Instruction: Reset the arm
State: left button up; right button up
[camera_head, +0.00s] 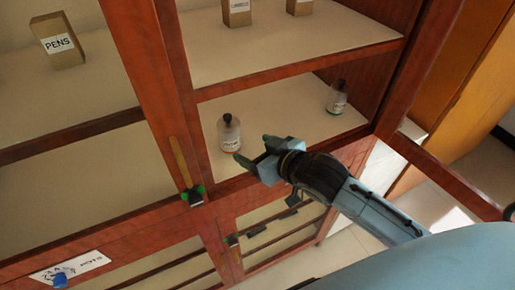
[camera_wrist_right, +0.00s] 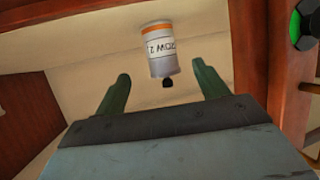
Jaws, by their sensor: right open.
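My right gripper (camera_head: 253,149) reaches in from the lower right toward the cabinet shelf. Its two green fingers are apart, and nothing is between them in the head view. In the right wrist view the open fingers (camera_wrist_right: 161,82) point toward a labelled bottle (camera_wrist_right: 162,48) with an orange band and a dark cap. A clear bottle with a dark cap (camera_head: 229,134) stands upright on the shelf just beyond the fingertips, apart from them as far as I can tell. My left gripper is not in view.
A second bottle (camera_head: 337,98) stands farther right on the same shelf (camera_head: 282,118). A PENS box (camera_head: 58,42) and other boxes stand on shelves to the left and above. A red-brown post (camera_head: 160,90) with a green-and-black latch (camera_head: 193,193) is left of the gripper.

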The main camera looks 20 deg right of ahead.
dwell(0.5)
jog(key=s+d+f+g+h, duration=0.1)
jog(key=s+f+g, duration=0.2)
jog(key=s, duration=0.4)
jog(key=s+d+f+m+g+h, duration=0.1)
jog(key=s+f+g+h, duration=0.2)
jog(key=s, duration=0.4)
jog(key=s+d+f+g, duration=0.1)
jog(key=s+f+g, duration=0.25)
jog(key=s, duration=0.35)
notch_tip(320, 180, down, 31)
jog(key=s+g+b, duration=0.1)
jog(key=s+b, duration=0.1)
jog(key=b, duration=0.4)
jog(key=s+d+f+b, duration=0.1)
jog(key=s+f+b, duration=0.1)
jog(key=s+f, duration=0.6)
jog(key=s+d+f+g+b, duration=0.1)
jog(key=s+d+f+b, duration=0.1)
jog(key=s+f, duration=0.7)
notch_tip(320, 180, down, 4)
jog(key=shift+d+f+b, duration=0.15)
jog(key=shift+b, duration=0.7)
jog(key=shift+c, duration=0.4)
